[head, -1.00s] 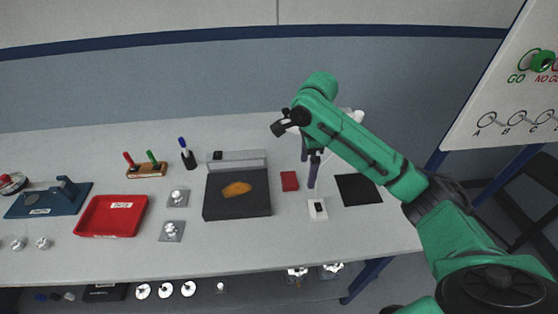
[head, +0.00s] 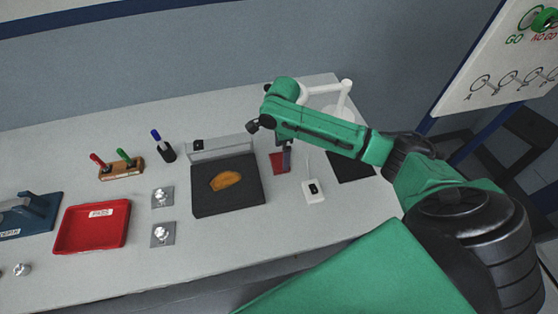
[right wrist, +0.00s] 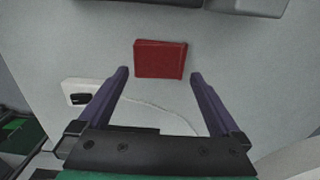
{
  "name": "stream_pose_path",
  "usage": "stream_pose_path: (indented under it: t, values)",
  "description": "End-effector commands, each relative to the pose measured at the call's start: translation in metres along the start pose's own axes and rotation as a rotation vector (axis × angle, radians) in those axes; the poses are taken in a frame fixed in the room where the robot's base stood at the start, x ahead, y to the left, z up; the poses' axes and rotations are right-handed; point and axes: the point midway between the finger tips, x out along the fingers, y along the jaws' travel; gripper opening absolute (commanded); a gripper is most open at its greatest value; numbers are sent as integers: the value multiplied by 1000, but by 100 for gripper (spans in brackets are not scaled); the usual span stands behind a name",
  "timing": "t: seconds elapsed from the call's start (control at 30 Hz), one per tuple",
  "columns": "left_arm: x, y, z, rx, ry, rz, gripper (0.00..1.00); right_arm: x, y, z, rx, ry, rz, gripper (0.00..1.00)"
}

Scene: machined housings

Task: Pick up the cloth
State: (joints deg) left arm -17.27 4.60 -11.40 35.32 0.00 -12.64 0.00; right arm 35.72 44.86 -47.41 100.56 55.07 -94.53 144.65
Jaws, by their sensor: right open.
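The cloth (head: 276,165) is a small red folded square lying flat on the grey-white bench, right of the dark plate. In the right wrist view the cloth (right wrist: 160,59) lies just beyond and between my two fingertips. My right gripper (right wrist: 159,74) is open and empty, with one purple finger on either side and nothing gripped. In the head view my right gripper (head: 286,158) points down at the cloth and partly hides it. My left gripper is out of view.
A dark plate (head: 236,199) with an orange patch (head: 226,181) lies left of the cloth. A white switch box (head: 314,192) with a cord stands to the right, near a black mat (head: 353,168). A red tray (head: 72,245) and two metal parts are farther left.

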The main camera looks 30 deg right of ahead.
Motion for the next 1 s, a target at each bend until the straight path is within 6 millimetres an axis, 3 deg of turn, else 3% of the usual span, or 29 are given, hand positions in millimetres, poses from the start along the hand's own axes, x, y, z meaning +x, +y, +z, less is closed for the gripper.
stream_pose_path:
  t: [0.03,0.17,0.37,0.4,0.57,0.87,1.0]
  values:
    - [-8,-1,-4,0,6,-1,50,7,2,-2,1,3,4,100]
    - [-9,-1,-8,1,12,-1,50,30,2,-1,-1,2,2,100]
    - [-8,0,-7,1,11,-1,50,35,2,-1,-1,1,-1,100]
    - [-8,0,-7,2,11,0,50,34,2,-1,-1,1,-1,96]
    - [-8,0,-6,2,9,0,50,34,1,-1,-1,1,-1,35]
    - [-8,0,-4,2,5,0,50,32,1,-1,-1,0,-1,33]
    - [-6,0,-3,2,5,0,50,18,1,-1,0,0,-3,33]
